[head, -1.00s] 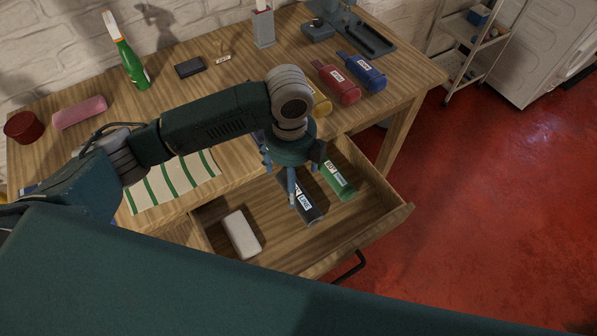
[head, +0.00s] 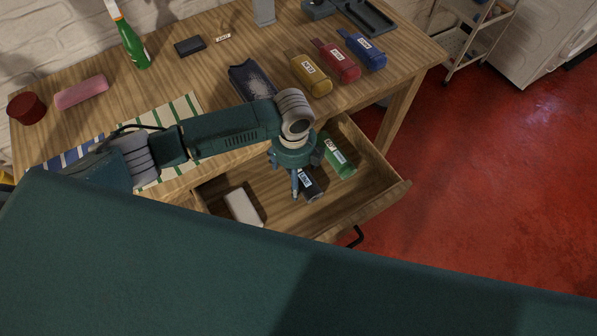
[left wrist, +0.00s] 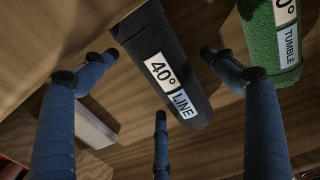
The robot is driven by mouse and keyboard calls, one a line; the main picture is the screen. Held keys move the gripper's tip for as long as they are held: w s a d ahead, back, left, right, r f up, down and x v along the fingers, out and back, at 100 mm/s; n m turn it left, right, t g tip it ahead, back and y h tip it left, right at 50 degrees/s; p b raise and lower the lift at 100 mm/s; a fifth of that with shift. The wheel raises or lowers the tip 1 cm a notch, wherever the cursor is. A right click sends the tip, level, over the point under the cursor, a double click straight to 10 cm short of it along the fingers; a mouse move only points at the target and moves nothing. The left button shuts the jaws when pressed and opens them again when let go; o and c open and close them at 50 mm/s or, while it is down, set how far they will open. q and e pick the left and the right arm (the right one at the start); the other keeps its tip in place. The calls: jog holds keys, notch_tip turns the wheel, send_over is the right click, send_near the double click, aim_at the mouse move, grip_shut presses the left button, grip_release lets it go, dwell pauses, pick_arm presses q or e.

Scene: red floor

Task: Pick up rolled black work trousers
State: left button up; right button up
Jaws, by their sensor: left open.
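The rolled black trousers (head: 313,187) lie in the open drawer (head: 362,200), partly hidden by my left gripper (head: 298,182). In the left wrist view the black roll (left wrist: 165,60) carries a white label reading "40° LINE". My left gripper, also in the left wrist view (left wrist: 165,92), is open and empty, with its blue fingers spread around the near end of the roll. I cannot tell whether any finger touches it. My right gripper is not in view.
A green roll (head: 339,158) labelled "TUMBLE" lies right of the black one in the drawer. A white block (head: 243,207) lies on the left. Yellow (head: 309,75), red (head: 338,62) and blue (head: 363,52) rolls lie on the table (head: 215,75).

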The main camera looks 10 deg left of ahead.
aim_at(303, 184)
pick_arm(q)
jog(key=shift+c, duration=1)
jog(key=c, duration=1.3)
jog(key=shift+o, duration=0.2)
jog(key=shift+r, duration=0.35)
jog(key=shift+s+d+r+b, duration=0.1)
jog(key=shift+d+r+b, duration=0.1)
jog(key=shift+b, duration=0.25)
jog(key=s+d, duration=0.1)
jog(key=s+d+b, duration=0.1)
jog(key=shift+s+d+r, duration=0.3)
jog(key=shift+d+r, duration=0.05)
notch_tip(303, 184, up, 13)
jog(key=shift+a+r+b, duration=0.15)
jog(key=shift+r+b, duration=0.05)
jog(key=shift+b, duration=0.15)
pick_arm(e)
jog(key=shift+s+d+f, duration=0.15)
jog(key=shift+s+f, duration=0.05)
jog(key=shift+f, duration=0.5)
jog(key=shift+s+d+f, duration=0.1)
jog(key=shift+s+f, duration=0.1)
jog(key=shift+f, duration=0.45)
